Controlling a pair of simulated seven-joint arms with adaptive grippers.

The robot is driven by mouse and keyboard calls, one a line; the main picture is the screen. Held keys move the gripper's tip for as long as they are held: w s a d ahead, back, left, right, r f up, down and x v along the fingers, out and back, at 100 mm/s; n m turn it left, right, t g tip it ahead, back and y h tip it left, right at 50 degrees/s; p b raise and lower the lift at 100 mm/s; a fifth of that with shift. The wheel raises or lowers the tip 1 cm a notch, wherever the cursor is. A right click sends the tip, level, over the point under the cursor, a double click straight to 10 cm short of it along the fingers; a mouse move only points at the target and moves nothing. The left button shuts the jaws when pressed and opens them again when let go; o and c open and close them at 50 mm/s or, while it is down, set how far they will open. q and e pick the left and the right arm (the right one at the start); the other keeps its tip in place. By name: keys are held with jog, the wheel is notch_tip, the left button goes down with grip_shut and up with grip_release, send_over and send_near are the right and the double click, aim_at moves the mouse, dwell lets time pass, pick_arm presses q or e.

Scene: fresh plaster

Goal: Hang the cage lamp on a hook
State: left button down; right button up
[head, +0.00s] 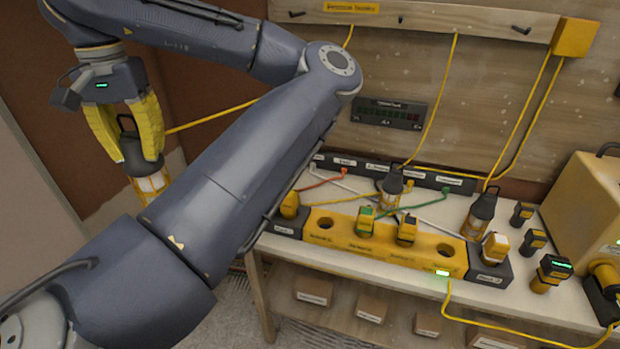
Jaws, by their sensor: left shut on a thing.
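My left gripper (136,148) is at the upper left, with its yellow fingers shut on a cage lamp (150,184). The lamp has a dark top with a loop and a pale, yellow-caged lower part; it hangs roughly upright, clear of the bench, and my arm hides part of it. A wooden hook rail (440,20) runs along the top of the back wall. A dark hook (297,14) shows at its left and another hook (522,30) at its right. Two more cage lamps stand on the bench, one at the middle (392,186) and one at the right (480,214). My right gripper is not in view.
My left arm crosses the picture's middle. Yellow cords (436,100) hang from the rail. The white bench (560,300) carries a yellow socket block (385,254), several chargers or batteries (551,272) and a yellow case (585,205). Small boxes (371,308) sit below.

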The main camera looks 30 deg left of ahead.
pick_arm(q)
jog(key=w+a+f+m, duration=0.1)
jog(key=w+a+m, duration=0.2)
jog(key=w+m, duration=0.75)
jog(key=w+a+f+m, duration=0.25)
jog(key=w+m, duration=0.35)
jog(key=w, duration=0.9)
jog(key=w+d+f+m, duration=0.2)
jog(key=w+d+m, duration=0.3)
jog(key=w+m, duration=0.4)
jog(key=w+d+f+m, duration=0.2)
jog(key=w+d+m, duration=0.4)
jog(key=w+m, duration=0.4)
jog(key=shift+f+m, duration=0.35)
jog(key=shift+m, duration=0.8)
notch_tip(320, 180, down, 20)
jog(key=shift+r, duration=0.2)
jog(key=shift+s+f, duration=0.1)
jog(key=shift+f, duration=0.1)
